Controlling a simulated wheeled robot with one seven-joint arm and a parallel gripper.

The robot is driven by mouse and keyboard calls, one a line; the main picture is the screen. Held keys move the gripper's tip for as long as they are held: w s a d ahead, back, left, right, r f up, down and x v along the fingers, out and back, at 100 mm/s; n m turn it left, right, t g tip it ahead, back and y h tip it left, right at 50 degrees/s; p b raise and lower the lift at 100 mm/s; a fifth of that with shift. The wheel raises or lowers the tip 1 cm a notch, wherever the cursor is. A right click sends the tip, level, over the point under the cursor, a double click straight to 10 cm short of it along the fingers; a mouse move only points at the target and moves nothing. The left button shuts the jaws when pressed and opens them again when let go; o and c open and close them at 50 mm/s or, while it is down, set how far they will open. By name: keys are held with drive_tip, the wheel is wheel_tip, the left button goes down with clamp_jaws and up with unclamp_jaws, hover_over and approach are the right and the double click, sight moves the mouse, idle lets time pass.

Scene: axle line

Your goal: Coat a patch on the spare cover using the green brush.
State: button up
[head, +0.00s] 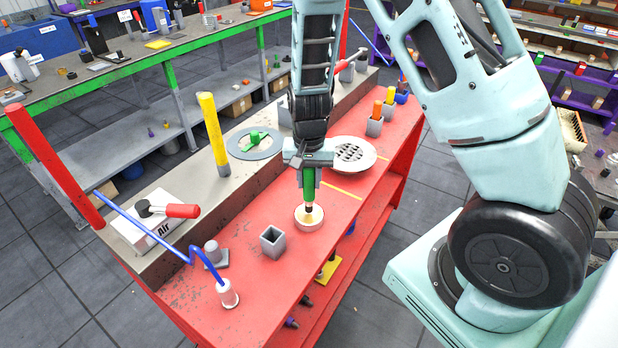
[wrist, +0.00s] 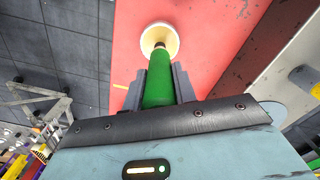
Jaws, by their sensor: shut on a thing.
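My gripper (head: 308,168) is shut on the green brush (head: 309,185), which points down. The green handle also shows in the wrist view (wrist: 159,85) between the two fingers. The brush's dark lower end reaches to the shallow round pot (head: 308,222) with pale contents; whether the bristles touch the contents is hard to tell. The pot also shows in the wrist view (wrist: 159,38). A round plate with slots (head: 352,153) lies behind my gripper on the red bench. I cannot tell which is the spare cover.
An empty square grey holder (head: 273,242) stands just left of the pot. Holders with an orange handle (head: 376,110) and a yellow one (head: 390,97) stand at the back right.

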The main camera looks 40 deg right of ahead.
drive_tip(key=shift+f+b, duration=0.45)
drive_tip(key=shift+f, duration=0.25)
idle(1.6)
wheel_tip(320, 180, up, 7)
drive_tip(key=p, duration=0.6)
drive_tip(key=shift+r, duration=0.1)
idle(0.8)
